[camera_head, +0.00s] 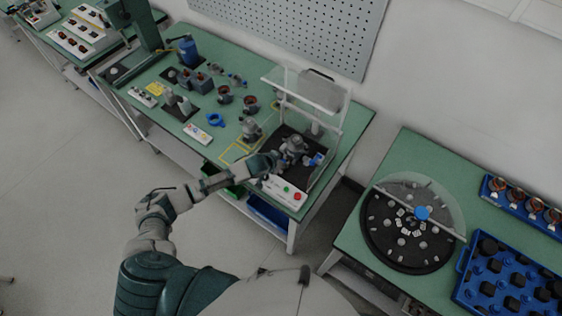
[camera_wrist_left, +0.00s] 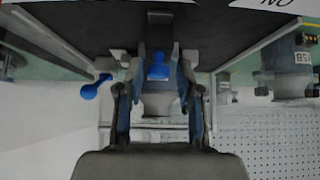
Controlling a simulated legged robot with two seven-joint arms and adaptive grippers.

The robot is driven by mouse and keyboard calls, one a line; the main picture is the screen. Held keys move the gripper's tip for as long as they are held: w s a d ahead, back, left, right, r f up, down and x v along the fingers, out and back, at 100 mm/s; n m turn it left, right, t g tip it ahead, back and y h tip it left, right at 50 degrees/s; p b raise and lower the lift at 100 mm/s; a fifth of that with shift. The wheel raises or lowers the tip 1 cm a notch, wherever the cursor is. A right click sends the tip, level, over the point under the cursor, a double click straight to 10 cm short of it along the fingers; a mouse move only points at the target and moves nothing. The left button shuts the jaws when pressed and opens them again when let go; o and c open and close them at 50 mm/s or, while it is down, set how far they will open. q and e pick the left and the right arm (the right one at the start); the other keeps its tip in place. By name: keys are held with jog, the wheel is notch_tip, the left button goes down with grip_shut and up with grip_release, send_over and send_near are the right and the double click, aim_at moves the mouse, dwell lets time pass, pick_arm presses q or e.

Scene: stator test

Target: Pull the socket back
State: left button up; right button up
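The test fixture, a dark base (camera_head: 272,188) with a clear raised guard (camera_head: 300,82), stands at the right end of the green workbench. A grey motor-like part (camera_head: 294,146) sits on it, with a small blue piece (camera_head: 317,159) to its right. I cannot tell for certain which part is the socket. My left gripper (camera_head: 277,157) reaches in at the fixture's left side, beside the grey part. In the left wrist view its two fingers (camera_wrist_left: 161,75) are apart, with a grey part bearing a blue piece (camera_wrist_left: 158,72) between them. Contact is unclear. My right gripper is not in view.
A control box with coloured buttons (camera_head: 285,191) lies along the fixture's front. A blue knob (camera_wrist_left: 96,88) shows beside the gripper in the wrist view. Loose parts cover the bench (camera_head: 228,60) to the left. A round dial table (camera_head: 385,250) stands to the right, across a gap.

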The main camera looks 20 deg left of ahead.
pick_arm(q)
jog(key=p+v, duration=0.3)
jog(key=p, duration=0.1)
jog(key=shift+s+r, duration=0.1)
jog(key=shift+r, duration=0.25)
jog(key=shift+p+v, duration=0.75)
jog(key=shift+v, duration=0.45)
jog(key=shift+f, duration=0.1)
